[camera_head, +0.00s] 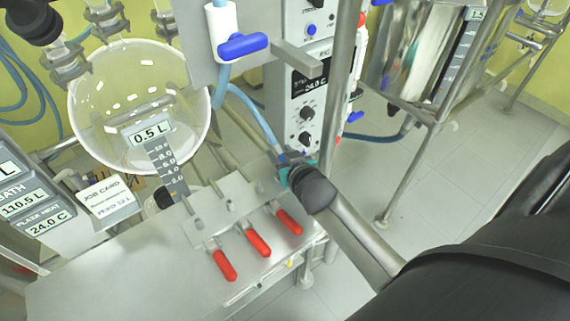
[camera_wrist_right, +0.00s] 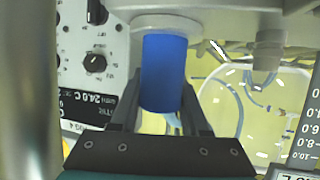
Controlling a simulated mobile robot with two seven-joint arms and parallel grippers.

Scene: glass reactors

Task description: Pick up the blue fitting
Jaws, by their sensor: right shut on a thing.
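The blue fitting (camera_wrist_right: 165,60) is a short blue cylinder in the right wrist view. Its upper end meets a pale round collar (camera_wrist_right: 166,22). My right gripper (camera_wrist_right: 160,105) has one finger on each side of the cylinder's lower part and is shut on it. In the head view, my right gripper (camera_head: 282,162) reaches in from the right, to the end of a blue hose (camera_head: 258,117) beside the metal manifold. There the fitting is mostly hidden by the gripper. My left gripper is not in view.
Three red handles (camera_head: 257,243) stick out from the manifold plate (camera_head: 222,203) just left of my right gripper. A glass vessel (camera_head: 140,105) stands at the left. A control column (camera_head: 308,95) rises close behind the gripper. Floor (camera_head: 450,170) is open at the right.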

